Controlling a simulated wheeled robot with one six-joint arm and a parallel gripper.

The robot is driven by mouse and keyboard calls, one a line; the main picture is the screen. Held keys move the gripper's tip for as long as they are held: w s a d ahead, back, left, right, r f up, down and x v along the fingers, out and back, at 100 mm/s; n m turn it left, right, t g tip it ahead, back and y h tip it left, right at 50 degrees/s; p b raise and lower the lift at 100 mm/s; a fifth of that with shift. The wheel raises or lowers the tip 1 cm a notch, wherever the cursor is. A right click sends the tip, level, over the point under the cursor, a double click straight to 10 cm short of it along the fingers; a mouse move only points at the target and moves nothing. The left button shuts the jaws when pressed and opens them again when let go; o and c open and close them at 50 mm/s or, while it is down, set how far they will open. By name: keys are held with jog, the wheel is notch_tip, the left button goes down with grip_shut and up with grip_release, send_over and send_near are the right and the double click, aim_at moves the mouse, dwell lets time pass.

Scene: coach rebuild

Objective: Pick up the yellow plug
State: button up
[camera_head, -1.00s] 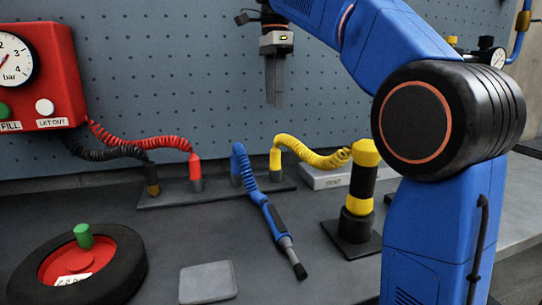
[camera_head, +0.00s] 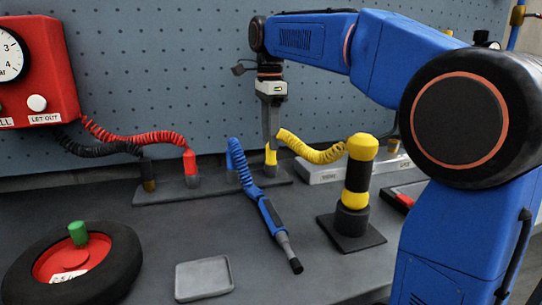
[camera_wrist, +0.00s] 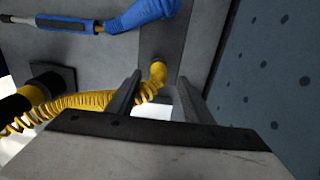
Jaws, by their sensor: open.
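The yellow plug (camera_head: 271,158) stands upright in a dark socket on the grey rail, with a yellow coiled hose (camera_head: 312,150) running from its top to a black and yellow post (camera_head: 358,180). My gripper (camera_head: 270,143) points straight down over the plug, its fingertips at about the plug's top. In the wrist view the plug (camera_wrist: 158,70) shows between and just beyond the open fingertips (camera_wrist: 158,88). Nothing is between the fingers that I can see gripped. The fingers partly hide the plug's top in the head view.
A blue coiled hose with a blue tool (camera_head: 270,215) lies left of the plug, in front of the rail (camera_head: 220,188). A red plug (camera_head: 190,162) stands further left. A pegboard wall (camera_head: 180,80) rises behind. A grey tray (camera_head: 204,278) and a wheel (camera_head: 118,262) lie in front.

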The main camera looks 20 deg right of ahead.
aim_at(271, 158)
jog(key=shift+s+d+f, duration=0.1)
jog(key=shift+d+f, duration=0.05)
jog(key=shift+f, duration=2.3)
grip_shut()
